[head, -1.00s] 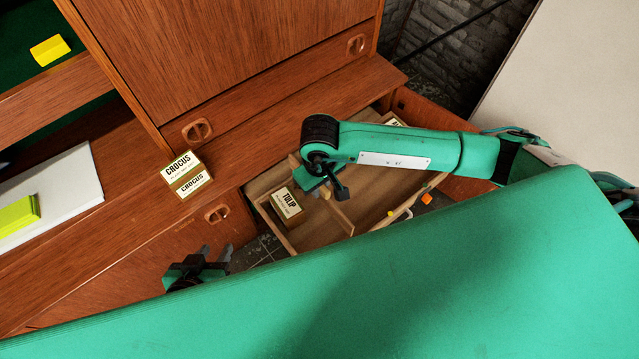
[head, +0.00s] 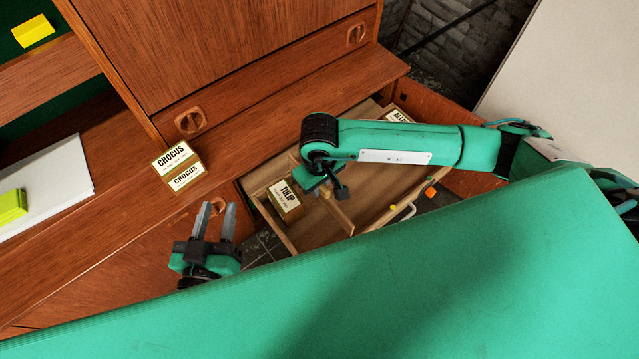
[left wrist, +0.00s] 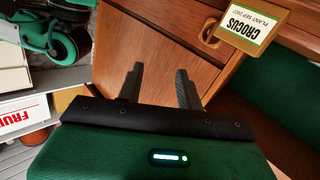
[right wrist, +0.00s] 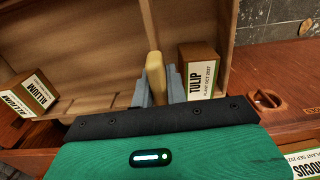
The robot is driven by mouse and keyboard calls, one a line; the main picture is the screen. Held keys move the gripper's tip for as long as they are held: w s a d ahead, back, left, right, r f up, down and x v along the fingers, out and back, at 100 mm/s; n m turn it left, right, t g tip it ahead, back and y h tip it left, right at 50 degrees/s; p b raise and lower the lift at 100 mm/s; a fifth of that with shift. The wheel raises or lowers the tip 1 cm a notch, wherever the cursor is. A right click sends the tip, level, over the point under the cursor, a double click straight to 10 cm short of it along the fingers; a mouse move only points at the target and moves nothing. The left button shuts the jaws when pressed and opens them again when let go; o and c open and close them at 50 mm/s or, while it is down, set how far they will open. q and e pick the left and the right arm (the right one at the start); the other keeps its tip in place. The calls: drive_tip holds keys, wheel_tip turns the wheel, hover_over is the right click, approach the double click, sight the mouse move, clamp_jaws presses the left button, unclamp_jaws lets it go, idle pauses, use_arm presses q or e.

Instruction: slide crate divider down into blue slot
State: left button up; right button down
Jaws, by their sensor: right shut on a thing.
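The crate divider shows as a pale wooden piece (right wrist: 155,75) between the fingers of my right gripper (right wrist: 157,92), which is shut on it. In the head view my right gripper (head: 322,184) is over the open wooden drawer (head: 378,183), and its arm hides part of the inside. A thin wooden panel (head: 341,216) runs across the drawer below the gripper; I cannot tell how the held piece meets it. No blue slot is visible. My left gripper (head: 217,219) is open and empty, left of the drawer; its spread fingers show in the left wrist view (left wrist: 158,88).
A TULIP box (head: 285,200) stands in the drawer, close beside the right gripper. An ALLIUM box (right wrist: 28,94) is at the drawer's other end. A CROCUS box (head: 178,166) sits on the ledge. Orange (head: 430,192) and yellow (head: 393,207) bits show along the drawer's near side.

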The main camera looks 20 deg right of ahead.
sight(319, 200)
drive_tip(key=shift+f+b, duration=0.5)
drive_tip(key=shift+f, duration=0.1)
use_arm(q)
wheel_tip(319, 200, up, 9)
drive_tip(key=w+a+t, duration=0.2)
drive_tip(key=t, duration=0.3)
drive_tip(key=shift+a+f+b, duration=0.15)
drive_tip(key=shift+a+b, duration=0.1)
drive_tip(key=shift+b, duration=0.15)
use_arm(e)
drive_tip(key=shift+f, duration=0.45)
use_arm(q)
drive_tip(key=shift+f+b, duration=0.9)
drive_tip(key=shift+b, duration=0.05)
idle(0.4)
